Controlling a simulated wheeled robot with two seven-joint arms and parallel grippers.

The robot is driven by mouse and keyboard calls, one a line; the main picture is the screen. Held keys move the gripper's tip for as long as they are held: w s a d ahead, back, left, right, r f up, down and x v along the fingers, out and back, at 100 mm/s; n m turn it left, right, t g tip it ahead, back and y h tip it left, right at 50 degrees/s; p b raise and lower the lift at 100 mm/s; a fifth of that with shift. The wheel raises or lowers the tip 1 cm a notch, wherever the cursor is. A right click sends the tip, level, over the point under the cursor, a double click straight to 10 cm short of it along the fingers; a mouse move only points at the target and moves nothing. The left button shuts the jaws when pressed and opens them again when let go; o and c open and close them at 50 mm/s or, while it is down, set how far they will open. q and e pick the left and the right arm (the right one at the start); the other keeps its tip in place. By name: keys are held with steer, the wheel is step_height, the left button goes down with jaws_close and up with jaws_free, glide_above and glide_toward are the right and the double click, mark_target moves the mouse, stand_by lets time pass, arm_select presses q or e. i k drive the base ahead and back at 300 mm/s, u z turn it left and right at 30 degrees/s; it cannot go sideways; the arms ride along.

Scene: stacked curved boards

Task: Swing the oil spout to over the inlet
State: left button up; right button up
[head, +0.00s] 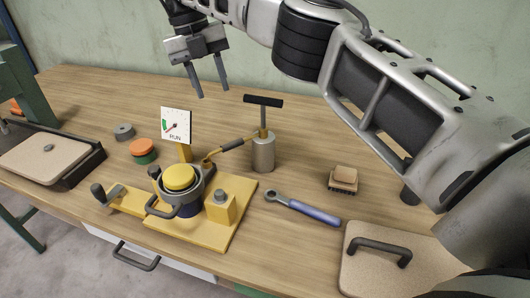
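A grey oil cylinder (263,154) with a black T-handle (263,100) stands upright at the middle of the table. Its spout (231,145), yellow with a black sleeve, points left, and its tip is near the back rim of a grey pot with a yellow cap (180,177). I cannot tell whether the tip is over or beside the pot. Which opening is the inlet is unclear. My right gripper (213,91) is open and empty, pointing down, above and behind the sign and the spout. My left gripper is not in view.
The pot sits on a yellow base (236,228) with a grey-topped block and crank.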

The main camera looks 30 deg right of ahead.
mark_target(231, 145)
steer(key=k, duration=1)
